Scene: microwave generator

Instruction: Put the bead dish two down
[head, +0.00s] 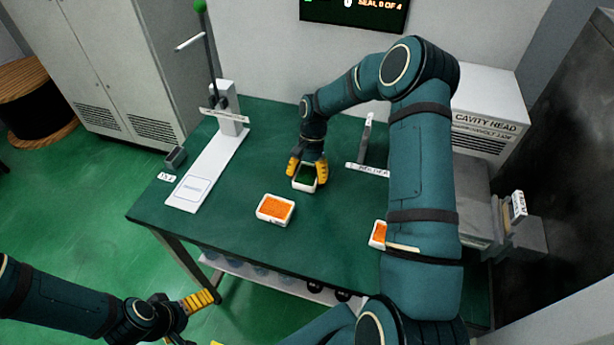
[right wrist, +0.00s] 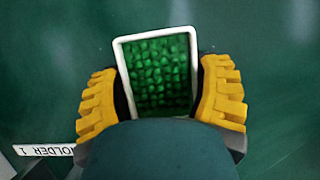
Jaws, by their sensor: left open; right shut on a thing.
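My right gripper (head: 307,171) is shut on a white dish (head: 303,188) of green beads over the green table. In the right wrist view the dish (right wrist: 154,35) sits level between the yellow fingers, one at each side. I cannot tell whether it touches the table, and I see no number on it. My left gripper (head: 189,318) is open and empty, low at the front left, off the table. A white dish of orange beads (head: 271,221) stands on the table, left and in front of the held dish. Another dish of orange beads (head: 379,235) is partly hidden by my right arm.
A white stand with a lever (head: 206,170) lies along the table's left side. A post with a label (head: 366,170) stands behind, right of my gripper. A "HOLDER 1" label (right wrist: 45,150) shows in the wrist view. The cavity head box (head: 488,115) is at right.

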